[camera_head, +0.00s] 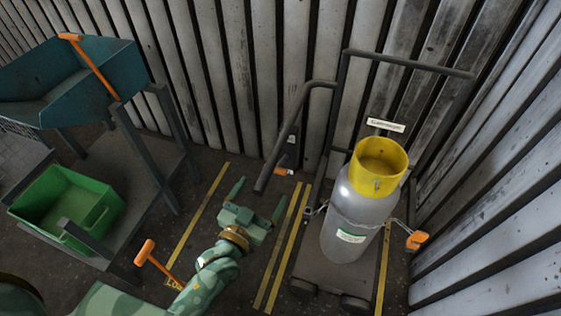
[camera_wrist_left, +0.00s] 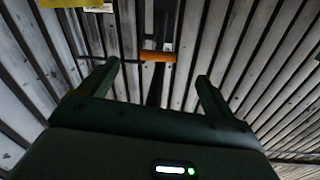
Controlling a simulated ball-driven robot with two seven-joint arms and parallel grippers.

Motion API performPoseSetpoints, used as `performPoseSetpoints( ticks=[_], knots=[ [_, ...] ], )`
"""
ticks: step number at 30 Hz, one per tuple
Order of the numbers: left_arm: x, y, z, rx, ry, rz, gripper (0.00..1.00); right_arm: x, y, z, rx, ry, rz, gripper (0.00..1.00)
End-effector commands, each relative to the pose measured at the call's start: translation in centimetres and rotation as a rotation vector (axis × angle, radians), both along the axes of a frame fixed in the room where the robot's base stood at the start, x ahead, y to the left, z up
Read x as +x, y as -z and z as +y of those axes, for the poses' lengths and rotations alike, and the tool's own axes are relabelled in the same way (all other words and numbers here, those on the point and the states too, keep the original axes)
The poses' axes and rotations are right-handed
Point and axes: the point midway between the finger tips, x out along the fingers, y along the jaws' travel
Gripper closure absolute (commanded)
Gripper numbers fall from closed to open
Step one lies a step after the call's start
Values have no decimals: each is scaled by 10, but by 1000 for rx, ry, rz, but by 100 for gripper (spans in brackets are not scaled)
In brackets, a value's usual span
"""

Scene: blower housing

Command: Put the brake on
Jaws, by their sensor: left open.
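Several orange grips show, and I cannot tell for sure which belongs to the brake. A short orange grip (camera_head: 283,171) sits low by the wall, left of the cylinder trolley. Another orange grip (camera_head: 417,240) is on a lever at the trolley's right side. An orange T-handle (camera_head: 147,252) stands at the lower left. My left gripper (camera_head: 260,192) is open and empty, its fingers pointing toward the wall near the short grip. In the left wrist view, an orange grip (camera_wrist_left: 158,57) lies ahead between the open fingertips (camera_wrist_left: 158,72), apart from them. My right gripper is not in view.
A grey gas cylinder (camera_head: 350,215) with a yellow collar stands chained on a dark trolley (camera_head: 310,262). A blue-green hopper (camera_head: 110,60) with an orange bar and a green crate (camera_head: 95,185) are at the left. Corrugated walls close off the back and right.

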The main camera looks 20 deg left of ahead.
Motion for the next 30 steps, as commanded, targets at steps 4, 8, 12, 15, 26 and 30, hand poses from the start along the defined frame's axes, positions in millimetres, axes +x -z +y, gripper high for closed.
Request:
performPoseSetpoints(
  ticks=[4,8,12,15,26,30],
  knots=[
    [40,3,-5,-2,-1,-1,11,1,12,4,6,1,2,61],
    [70,3,-9,-1,0,0,11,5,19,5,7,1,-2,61],
    [93,3,-13,-2,0,1,11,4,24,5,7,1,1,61],
    [103,2,-14,-1,1,2,11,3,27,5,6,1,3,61],
    [109,0,-15,-1,1,2,11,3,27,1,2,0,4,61],
    [109,0,-14,-1,0,2,47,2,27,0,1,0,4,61]
  ],
)
